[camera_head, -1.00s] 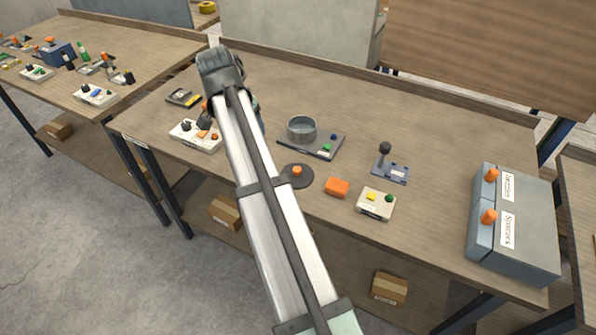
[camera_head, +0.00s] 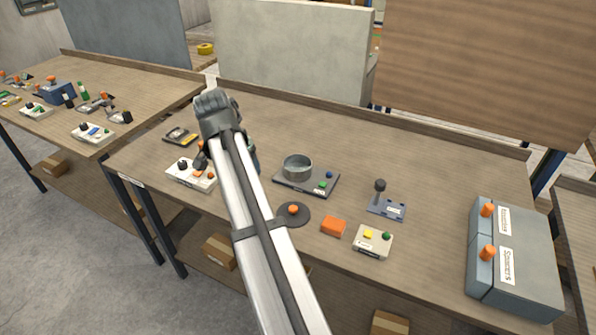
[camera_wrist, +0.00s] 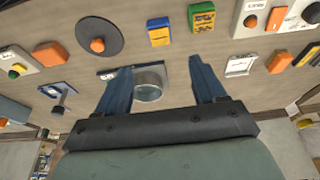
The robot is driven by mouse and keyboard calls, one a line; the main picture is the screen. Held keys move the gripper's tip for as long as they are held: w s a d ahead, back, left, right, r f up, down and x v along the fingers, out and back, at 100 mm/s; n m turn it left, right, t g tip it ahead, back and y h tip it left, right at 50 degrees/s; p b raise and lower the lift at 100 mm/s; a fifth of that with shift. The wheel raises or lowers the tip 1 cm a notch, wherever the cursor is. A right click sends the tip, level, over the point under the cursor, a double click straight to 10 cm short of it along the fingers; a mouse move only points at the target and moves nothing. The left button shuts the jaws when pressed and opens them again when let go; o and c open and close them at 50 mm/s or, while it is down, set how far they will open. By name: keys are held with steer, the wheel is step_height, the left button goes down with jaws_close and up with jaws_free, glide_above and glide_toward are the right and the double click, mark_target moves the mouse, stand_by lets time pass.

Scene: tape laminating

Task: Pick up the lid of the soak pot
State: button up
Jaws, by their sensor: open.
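The lid (camera_head: 285,219), a dark round disc with an orange knob, lies flat on the bench in the head view, just right of my arm. The wrist view shows the lid (camera_wrist: 77,32) at upper left, outside and left of my fingers. The grey metal pot (camera_head: 297,170) stands uncovered on a dark base behind the lid. In the wrist view the pot (camera_wrist: 150,88) appears between my fingers, farther off. My gripper (camera_wrist: 160,63) is open and empty. In the head view its fingers are mostly hidden behind my arm.
An orange block (camera_head: 334,227), a control box (camera_head: 372,241) with yellow and green knobs and a black-knobbed lever (camera_head: 380,190) stand right of the lid. A white control box (camera_head: 190,174) stands left of my arm. A grey cabinet (camera_head: 525,260) is far right. The bench behind the pot is clear.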

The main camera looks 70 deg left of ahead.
steer(key=shift+c, duration=0.5)
steer(key=shift+c, duration=0.7)
steer(key=r+n+g+h, duration=0.2)
steer(key=n, duration=0.7)
glide_above(293, 208)
steer(key=shift+f, duration=7.05)
